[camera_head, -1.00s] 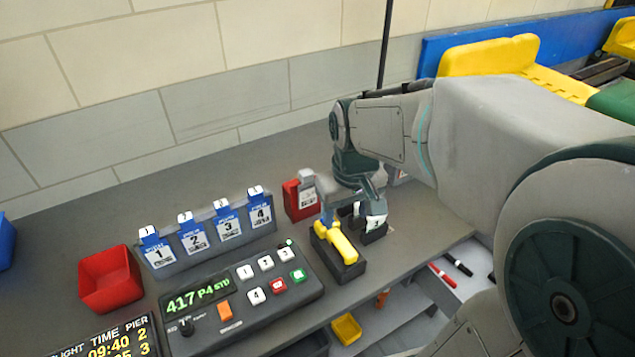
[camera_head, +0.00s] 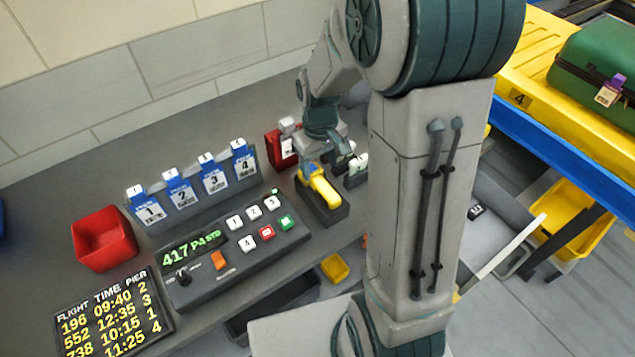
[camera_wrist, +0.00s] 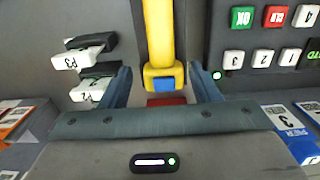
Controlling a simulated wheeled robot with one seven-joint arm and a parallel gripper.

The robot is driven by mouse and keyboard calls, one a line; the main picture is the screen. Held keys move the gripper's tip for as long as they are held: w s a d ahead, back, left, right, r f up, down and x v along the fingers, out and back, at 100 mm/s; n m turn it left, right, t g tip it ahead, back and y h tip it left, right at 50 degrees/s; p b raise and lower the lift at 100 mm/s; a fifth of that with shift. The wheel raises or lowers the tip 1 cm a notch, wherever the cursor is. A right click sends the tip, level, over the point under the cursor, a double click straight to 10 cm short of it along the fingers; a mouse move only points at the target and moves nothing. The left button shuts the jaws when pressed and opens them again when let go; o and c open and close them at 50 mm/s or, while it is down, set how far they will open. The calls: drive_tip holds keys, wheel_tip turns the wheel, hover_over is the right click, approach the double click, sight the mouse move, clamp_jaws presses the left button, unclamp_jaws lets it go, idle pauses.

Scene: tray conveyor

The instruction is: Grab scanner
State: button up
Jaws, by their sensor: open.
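The yellow scanner (camera_head: 322,187) with a blue end lies in a dark holder (camera_head: 333,213) on the grey counter, right of the control panel. My gripper (camera_head: 327,160) is over its far end. In the wrist view the scanner (camera_wrist: 159,40) runs down the middle, its blue-marked end (camera_wrist: 164,82) between the two fingers of my gripper (camera_wrist: 162,90). The fingers are open, with a gap on each side of the scanner. Part of the scanner's far end is hidden by my gripper in the head view.
The control panel (camera_head: 205,287) with buttons is left of the scanner. Blue numbered cards stand in a rack (camera_head: 200,202) behind it. A red box (camera_head: 279,150) stands close behind my gripper. White-topped stamps (camera_wrist: 85,60) sit close beside the scanner. A red bin (camera_head: 104,238) is farther left.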

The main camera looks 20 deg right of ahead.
sight(319, 180)
drive_tip(key=shift+s+a+f+p, duration=0.1)
drive_tip(key=shift+f+p, duration=0.15)
drive_tip(key=shift+f, duration=1.1)
drive_tip(key=shift+s+f+p, duration=0.1)
drive_tip(key=shift+f+p, duration=0.1)
drive_tip(key=shift+f, duration=1.15)
drive_tip(key=c, duration=1.2)
